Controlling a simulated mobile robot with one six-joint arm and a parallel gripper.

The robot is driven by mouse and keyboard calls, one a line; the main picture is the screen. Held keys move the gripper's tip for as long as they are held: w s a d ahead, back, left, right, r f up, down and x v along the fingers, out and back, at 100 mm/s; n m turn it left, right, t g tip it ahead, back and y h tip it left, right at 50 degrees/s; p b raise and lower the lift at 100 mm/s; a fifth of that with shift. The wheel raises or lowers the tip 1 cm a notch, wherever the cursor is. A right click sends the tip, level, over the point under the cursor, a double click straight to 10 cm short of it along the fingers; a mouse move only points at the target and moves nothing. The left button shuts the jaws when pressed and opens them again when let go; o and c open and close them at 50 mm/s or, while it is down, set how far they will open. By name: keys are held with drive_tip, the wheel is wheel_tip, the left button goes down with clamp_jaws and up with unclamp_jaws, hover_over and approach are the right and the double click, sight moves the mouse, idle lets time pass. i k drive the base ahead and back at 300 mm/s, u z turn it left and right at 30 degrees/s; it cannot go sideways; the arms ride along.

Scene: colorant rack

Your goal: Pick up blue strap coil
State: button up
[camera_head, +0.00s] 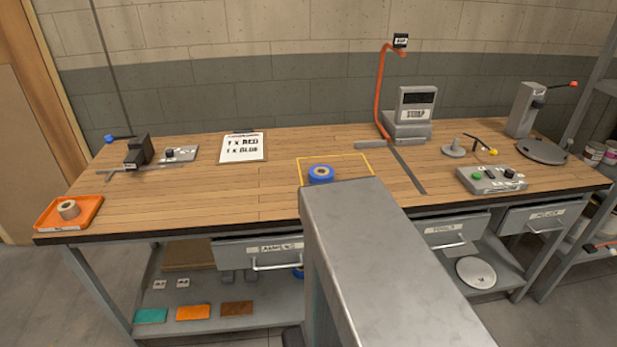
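The blue strap coil (321,173) lies flat on the wooden workbench (210,190), with a pale core showing in its middle. It sits inside a yellow outlined square (331,156) near the bench's front edge. My grey arm link rises in front of the bench and hides part of the square just below and right of the coil. My gripper is not visible in this view, so I cannot see where it is relative to the coil.
An orange tray (88,210) with a tan roll (68,210) is at the left corner. A clipboard (243,146) lies behind. A strap machine (412,112) with an orange post (381,90) stands at the back. A control box (492,181) is right. Bench left of the coil is clear.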

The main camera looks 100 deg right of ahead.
sight(317, 174)
drive_tip(key=u, duration=0.35)
drive_tip(key=k, duration=0.85)
drive_tip(key=z, duration=0.35)
